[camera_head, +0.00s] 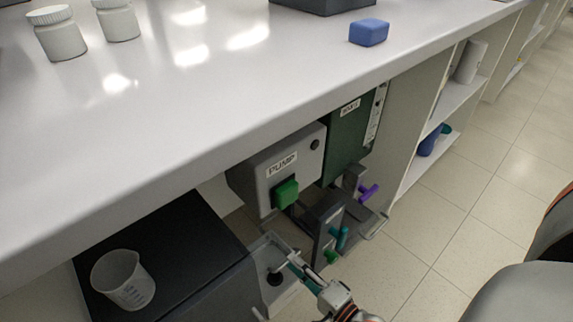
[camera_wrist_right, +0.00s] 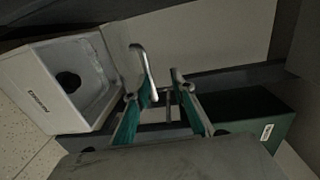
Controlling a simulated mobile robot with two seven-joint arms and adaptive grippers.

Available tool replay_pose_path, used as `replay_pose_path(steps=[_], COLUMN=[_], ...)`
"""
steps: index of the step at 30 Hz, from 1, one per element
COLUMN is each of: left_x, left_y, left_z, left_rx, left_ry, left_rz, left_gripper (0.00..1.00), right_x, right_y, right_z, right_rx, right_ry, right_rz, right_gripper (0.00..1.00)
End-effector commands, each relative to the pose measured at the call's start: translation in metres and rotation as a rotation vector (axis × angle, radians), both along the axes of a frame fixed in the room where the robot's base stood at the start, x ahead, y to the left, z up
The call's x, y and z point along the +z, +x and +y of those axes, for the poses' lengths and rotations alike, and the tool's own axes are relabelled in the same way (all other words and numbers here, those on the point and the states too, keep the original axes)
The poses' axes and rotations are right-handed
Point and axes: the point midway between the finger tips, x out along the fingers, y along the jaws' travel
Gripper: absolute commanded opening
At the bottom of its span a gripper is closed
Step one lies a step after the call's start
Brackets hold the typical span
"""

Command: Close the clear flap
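The clear flap (camera_head: 222,288) looks like a see-through greyish panel in the head view, on the left of a pale open box (camera_head: 268,246) with a dark round opening. It appears swung out from the box. The box also shows at the left of the wrist view (camera_wrist_right: 28,92). My right gripper (camera_head: 292,262) is over the box in the head view. In the wrist view its two teal fingers (camera_wrist_right: 166,85) stand apart, with a thin bar between them farther off; I see no contact. The flap's outline is hard to make out there. My left gripper is out of view.
A grey pump unit (camera_head: 251,166) with a green knob and a dark green unit (camera_head: 344,142) hang under the white bench (camera_head: 190,105). A beaker (camera_head: 124,280) stands on a black surface at left. Teal and purple handles (camera_head: 368,193) project nearby. Floor at right is clear.

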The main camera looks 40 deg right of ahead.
Motion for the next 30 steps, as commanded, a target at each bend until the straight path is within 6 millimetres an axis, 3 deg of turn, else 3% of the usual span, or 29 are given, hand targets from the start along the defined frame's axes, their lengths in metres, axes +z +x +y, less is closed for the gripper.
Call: replay_pose_path(steps=[6,12,30], left_x=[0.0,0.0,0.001], left_y=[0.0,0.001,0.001], left_z=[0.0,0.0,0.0], left_rx=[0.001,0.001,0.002], left_ry=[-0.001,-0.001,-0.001], left_rz=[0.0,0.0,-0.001], left_gripper=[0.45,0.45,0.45], right_x=[0.004,0.006,0.007], right_y=[-0.043,-0.067,-0.073], right_z=[-0.002,-0.002,-0.003], right_rx=[0.0,0.001,0.001], right_ry=[-0.001,-0.001,-0.002], right_rz=[-0.001,-0.002,-0.003], right_gripper=[0.24,0.24,0.24])
